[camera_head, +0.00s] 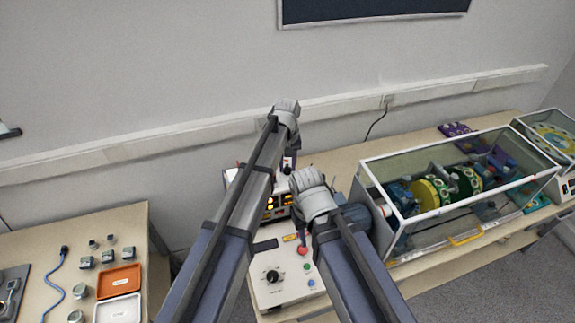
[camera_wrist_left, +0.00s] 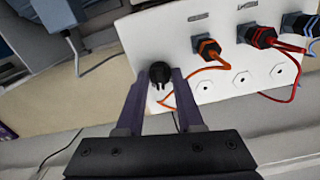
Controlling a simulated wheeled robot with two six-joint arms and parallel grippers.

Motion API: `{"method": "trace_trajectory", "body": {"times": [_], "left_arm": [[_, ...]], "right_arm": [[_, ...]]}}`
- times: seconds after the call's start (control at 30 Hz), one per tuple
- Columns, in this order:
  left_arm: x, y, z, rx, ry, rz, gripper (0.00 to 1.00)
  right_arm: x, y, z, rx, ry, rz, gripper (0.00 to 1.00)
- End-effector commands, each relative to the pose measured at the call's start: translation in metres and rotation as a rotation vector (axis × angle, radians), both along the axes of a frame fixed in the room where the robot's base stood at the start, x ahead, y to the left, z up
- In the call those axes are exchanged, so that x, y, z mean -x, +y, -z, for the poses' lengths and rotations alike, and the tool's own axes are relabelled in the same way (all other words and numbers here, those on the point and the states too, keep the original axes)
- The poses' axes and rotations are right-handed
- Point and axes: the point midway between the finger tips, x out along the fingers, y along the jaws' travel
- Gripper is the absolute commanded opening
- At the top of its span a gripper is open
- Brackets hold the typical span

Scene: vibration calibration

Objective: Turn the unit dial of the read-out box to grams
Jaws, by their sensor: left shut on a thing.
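The read-out box (camera_head: 275,206) stands on the bench, with orange lit digits, partly hidden behind my arms. In the left wrist view its white panel (camera_wrist_left: 225,88) carries the black unit dial (camera_wrist_left: 159,74) at the panel's left edge. My left gripper (camera_wrist_left: 160,88) is shut on this dial, one purple finger on each side. In the head view my left gripper (camera_head: 288,160) is at the top of the box, and the dial cannot be made out there. The dial's setting is not readable. My right gripper (camera_head: 302,239) is low over the control box; its jaw opening is unclear.
A white control box (camera_head: 290,291) with a black knob and coloured buttons stands in front. Orange and red plugs (camera_wrist_left: 262,37) with cables sit close beside the dial. A glass-walled rig (camera_head: 455,190) stands right. A side table (camera_head: 135,220) at left holds weights and trays.

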Motion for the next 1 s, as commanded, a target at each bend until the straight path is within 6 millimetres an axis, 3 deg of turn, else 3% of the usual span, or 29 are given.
{"method": "trace_trajectory", "body": {"times": [0.5,1.0], "left_arm": [[0.0001,0.0,0.0,0.0,0.0,0.405,0.0],[0.0001,0.0001,0.0,0.0,0.0,0.541,0.0]], "right_arm": [[0.0,0.0,0.0,0.0,0.0,0.0,0.4],[0.0,0.0,0.0,0.0,0.0,0.0,0.4]]}}
